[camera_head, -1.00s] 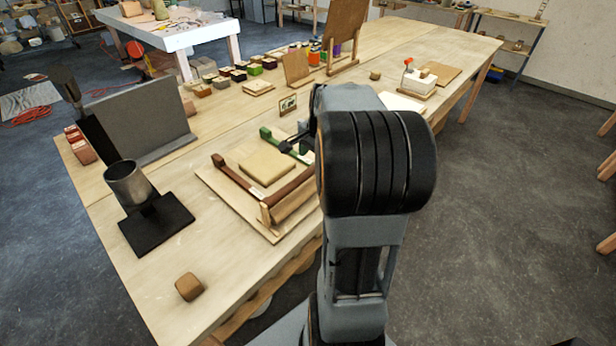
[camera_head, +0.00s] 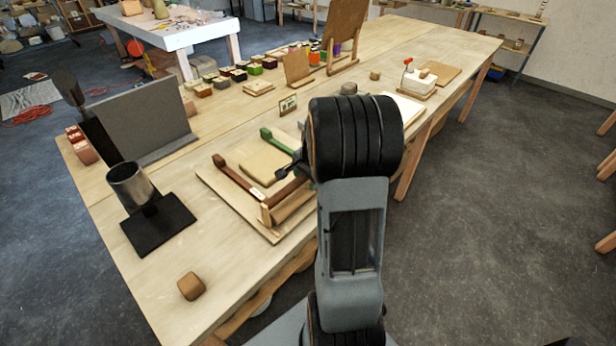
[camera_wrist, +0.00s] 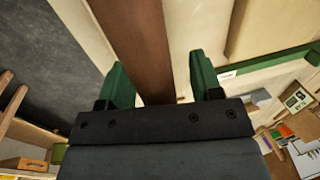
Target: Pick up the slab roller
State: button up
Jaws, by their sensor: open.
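The slab roller, seemingly the dark brown wooden bar (camera_head: 287,193), lies along the near edge of a pale board (camera_head: 226,202) on the bench. In the wrist view the brown bar (camera_wrist: 138,40) runs from the top edge down between my fingers. My gripper (camera_wrist: 160,80) is open, with one green fingertip on each side of the bar and gaps visible. In the head view my gripper (camera_head: 284,172) is small and dark, just above the board; my arm hides the bar's right end. I cannot tell how high the fingers are above it.
A metal cup (camera_head: 131,184) on a black stand and a wooden block (camera_head: 191,286) stand to the left. The bench's front left is mostly clear.

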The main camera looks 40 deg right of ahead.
jog(key=c, duration=1)
jog(key=shift+r, duration=0.1)
grip_shut()
jog(key=shift+r, duration=0.15)
